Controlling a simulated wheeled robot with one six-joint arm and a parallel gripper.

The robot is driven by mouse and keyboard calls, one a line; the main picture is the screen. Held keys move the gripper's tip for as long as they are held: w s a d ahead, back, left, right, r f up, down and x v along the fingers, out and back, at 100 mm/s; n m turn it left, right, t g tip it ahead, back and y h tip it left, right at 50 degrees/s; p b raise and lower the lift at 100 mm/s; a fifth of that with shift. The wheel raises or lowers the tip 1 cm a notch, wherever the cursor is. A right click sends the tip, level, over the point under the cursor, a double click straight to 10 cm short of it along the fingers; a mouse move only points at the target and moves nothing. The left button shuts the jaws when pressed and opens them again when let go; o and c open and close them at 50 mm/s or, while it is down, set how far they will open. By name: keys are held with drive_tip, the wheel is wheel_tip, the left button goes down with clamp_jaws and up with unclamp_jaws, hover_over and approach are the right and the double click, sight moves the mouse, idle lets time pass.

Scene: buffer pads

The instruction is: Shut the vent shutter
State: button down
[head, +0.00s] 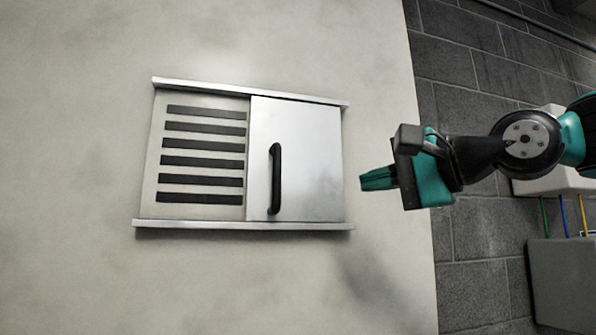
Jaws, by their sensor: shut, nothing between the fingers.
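The vent shutter (316,150) is a plain metal panel with a black vertical bar handle (275,179) near its left edge. It sits between an upper and a lower rail and covers the right half of the vent frame. On the left half, the dark slots of the vent (203,156) are uncovered. My gripper (362,181) is to the right of the shutter, apart from it, with its fingers pointing left. It is shut and empty. The handle is in full view and nothing touches it.
The vent is mounted on a pale wall panel (80,270) with free room around it. Behind my arm at the right is a dark block wall (470,260). Grey boxes (562,285) with coloured cables are at the lower right.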

wheel_tip(320, 180, up, 4)
drive_tip(key=y, duration=0.1)
drive_tip(key=p, duration=0.5)
approach(297, 168)
drive_tip(key=a+f, duration=0.1)
drive_tip(key=a, duration=0.2)
drive_tip(key=shift+m, duration=0.4)
drive_tip(key=a, duration=0.1)
drive_tip(key=a+p, duration=0.1)
drive_tip(key=a, duration=0.1)
drive_tip(key=a+p, duration=0.1)
drive_tip(key=shift+w+a+f, duration=0.15)
drive_tip(key=shift+a+f, duration=0.2)
